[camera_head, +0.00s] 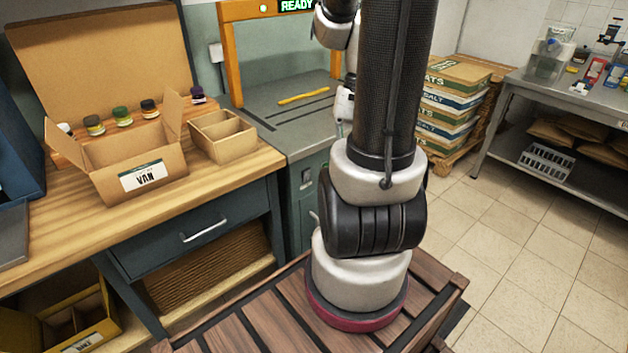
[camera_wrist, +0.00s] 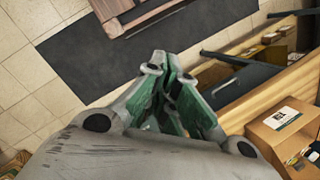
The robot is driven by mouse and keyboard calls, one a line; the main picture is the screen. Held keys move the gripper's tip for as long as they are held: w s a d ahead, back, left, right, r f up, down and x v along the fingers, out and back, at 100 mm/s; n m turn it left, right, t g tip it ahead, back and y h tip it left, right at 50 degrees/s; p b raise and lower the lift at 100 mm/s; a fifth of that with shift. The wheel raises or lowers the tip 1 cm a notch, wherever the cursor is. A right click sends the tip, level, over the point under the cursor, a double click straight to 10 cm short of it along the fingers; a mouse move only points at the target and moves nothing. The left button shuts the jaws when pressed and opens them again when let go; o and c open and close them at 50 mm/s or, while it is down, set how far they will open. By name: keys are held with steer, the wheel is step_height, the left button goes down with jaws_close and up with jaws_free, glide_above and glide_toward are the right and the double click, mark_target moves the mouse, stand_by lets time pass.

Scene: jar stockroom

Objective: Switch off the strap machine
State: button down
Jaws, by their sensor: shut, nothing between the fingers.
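The strap machine stands behind the bench in the head view, with an orange arch (camera_head: 228,62) over a grey top (camera_head: 262,115). A green lamp (camera_head: 263,8) and a lit green READY display (camera_head: 296,6) show at the top edge. A small grey fitting (camera_head: 307,176) is on its green cabinet front; I cannot tell whether it is a switch. My arm hides the machine's right part. My gripper (camera_wrist: 168,78), with green fingers, is shut and empty in the wrist view. In the head view it is mostly hidden behind my arm, near the machine's front.
A wooden bench (camera_head: 235,178) at left holds an open VAN carton (camera_head: 125,165), a divided box (camera_head: 223,137) and several small jars. The tiled floor (camera_head: 520,250) is clear at right.

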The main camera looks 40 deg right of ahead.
steer(key=w+d+f+m+t+y, duration=0.15)
steer(key=w+f+m+t, duration=0.25)
steer(key=f+m, duration=0.5)
steer(key=w+f+m+t+y, duration=0.3)
steer(key=f+m+t, duration=0.1)
steer(key=f+m, duration=0.4)
steer(key=w+d+f+m+t+h, duration=0.1)
steer(key=w+d+f+m+h, duration=0.3)
steer(key=d, duration=0.3)
steer(key=w+d+f+m+t+h, duration=0.2)
steer(key=w+d+f+m+h, duration=0.2)
steer(key=w+d+m, duration=0.1)
steer(key=shift+d+f+m, duration=0.15)
steer(key=shift+d+m, duration=0.65)
steer(key=shift+d, duration=0.1)
